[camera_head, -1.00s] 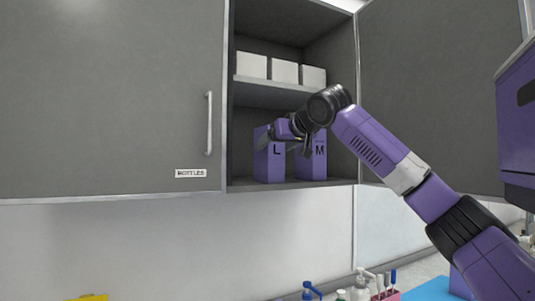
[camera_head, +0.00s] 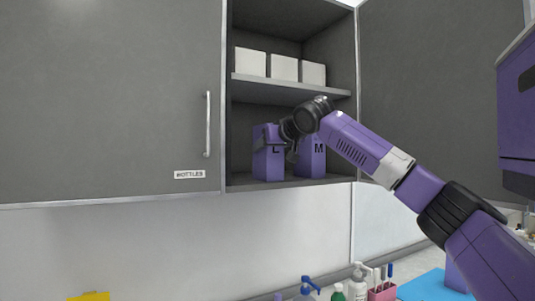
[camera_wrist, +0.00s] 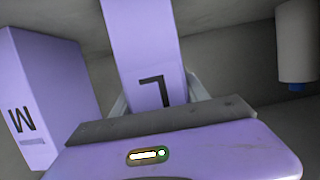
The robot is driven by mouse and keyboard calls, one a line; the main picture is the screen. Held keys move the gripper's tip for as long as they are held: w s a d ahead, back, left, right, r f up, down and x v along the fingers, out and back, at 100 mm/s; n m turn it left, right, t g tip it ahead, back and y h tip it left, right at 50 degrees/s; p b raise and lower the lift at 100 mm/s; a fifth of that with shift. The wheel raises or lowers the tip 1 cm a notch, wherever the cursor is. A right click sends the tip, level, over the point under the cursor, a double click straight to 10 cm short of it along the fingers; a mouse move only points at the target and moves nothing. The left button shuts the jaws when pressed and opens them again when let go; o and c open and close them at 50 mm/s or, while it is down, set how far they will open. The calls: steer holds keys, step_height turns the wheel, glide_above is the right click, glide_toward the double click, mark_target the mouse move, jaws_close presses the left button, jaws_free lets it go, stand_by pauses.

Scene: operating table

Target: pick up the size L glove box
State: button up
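The size L glove box (camera_head: 266,164) is a purple upright box marked L on the lower shelf of the open cabinet. My gripper (camera_head: 281,146) is at its front and hides part of it. In the wrist view the L box (camera_wrist: 143,45) stands between my gripper's two pale fingers (camera_wrist: 156,92), one beside each side face. The fingers are apart. I cannot see firm contact, and the box rests on the shelf.
The purple M box (camera_head: 318,160) stands close to the right of the L box; it also shows in the wrist view (camera_wrist: 42,90). White boxes (camera_head: 284,68) sit on the upper shelf (camera_head: 290,85). The closed cabinet door (camera_head: 110,90) is left; an open door (camera_head: 440,90) is right.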

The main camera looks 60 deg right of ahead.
jaws_close()
steer(key=shift+s+a+r, duration=0.1)
steer(key=shift+r, duration=0.05)
